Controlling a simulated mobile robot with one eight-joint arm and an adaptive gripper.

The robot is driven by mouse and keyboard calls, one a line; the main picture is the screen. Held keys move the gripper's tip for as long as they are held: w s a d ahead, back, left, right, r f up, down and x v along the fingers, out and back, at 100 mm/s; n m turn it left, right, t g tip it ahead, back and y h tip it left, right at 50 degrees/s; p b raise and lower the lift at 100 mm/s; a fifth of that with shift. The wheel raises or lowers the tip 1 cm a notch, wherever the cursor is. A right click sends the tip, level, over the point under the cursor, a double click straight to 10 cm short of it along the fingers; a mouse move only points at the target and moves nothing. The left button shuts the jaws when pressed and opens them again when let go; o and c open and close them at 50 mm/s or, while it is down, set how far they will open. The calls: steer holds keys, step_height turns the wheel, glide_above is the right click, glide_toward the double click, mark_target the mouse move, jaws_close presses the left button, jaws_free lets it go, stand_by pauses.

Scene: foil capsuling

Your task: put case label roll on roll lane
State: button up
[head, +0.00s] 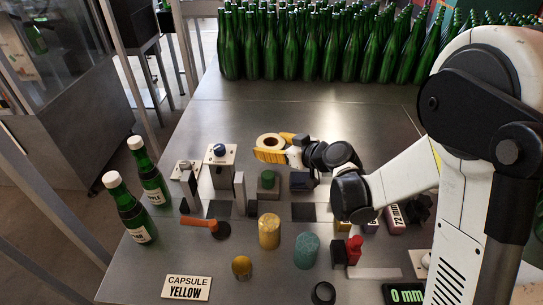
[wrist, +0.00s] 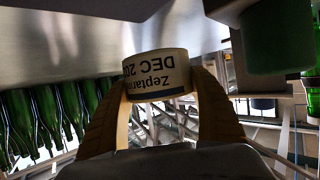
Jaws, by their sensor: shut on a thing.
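The case label roll (head: 269,141) is a pale ring with an open core, held above the steel table. In the wrist view the roll (wrist: 157,75) shows its white side with printed text upside down, including "DEC". My gripper (head: 266,148) has yellow fingers closed on the roll from both sides; the fingers (wrist: 160,88) also show in the wrist view. No surface is marked clearly as the roll lane, so I cannot tell which it is. Dark square patches (head: 303,212) lie on the table in front of the gripper.
Green bottles (head: 300,45) stand packed along the back. Two white-capped bottles (head: 130,208) stand at left. A stand with a blue knob (head: 220,151), a yellow cylinder (head: 269,232), a teal cylinder (head: 307,250) and a red-handled tool (head: 353,250) crowd the middle. Bare table lies behind the roll.

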step_height(320, 180, down, 4)
steer(key=shift+r+b, duration=0.25)
steer(key=shift+b, duration=0.4)
steer(key=shift+r, duration=0.15)
steer(key=o, duration=1)
steer(key=shift+o, duration=0.2)
steer(key=shift+r, duration=0.1)
steer(key=p+v, duration=0.3)
steer(key=v, duration=0.9)
